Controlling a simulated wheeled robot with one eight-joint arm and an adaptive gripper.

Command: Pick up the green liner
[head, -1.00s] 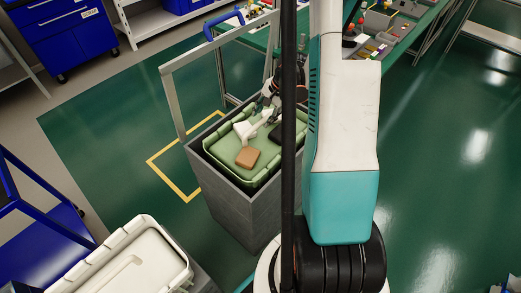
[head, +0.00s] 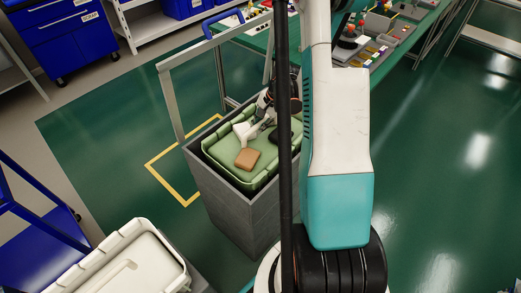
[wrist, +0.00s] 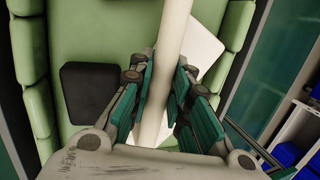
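The green liner (head: 215,154) is a light green tray set in the top of a grey bin (head: 239,205), and its ribbed rim shows all round the visible side. My gripper (head: 262,119) is low over the liner, partly behind a black post. In the wrist view my gripper (wrist: 164,95) has its teal finger pads on either side of a cream bar (wrist: 174,35), very close to it. Whether they press on it cannot be told. The green floor and wall of the liner (wrist: 105,35) show behind.
A brown block (head: 247,158) and a white piece (head: 243,132) lie in the liner. A dark pad (wrist: 90,92) lies there too. A metal frame (head: 172,100) with a blue grip rises beside the bin. A cream liner (head: 130,262) stands at lower left.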

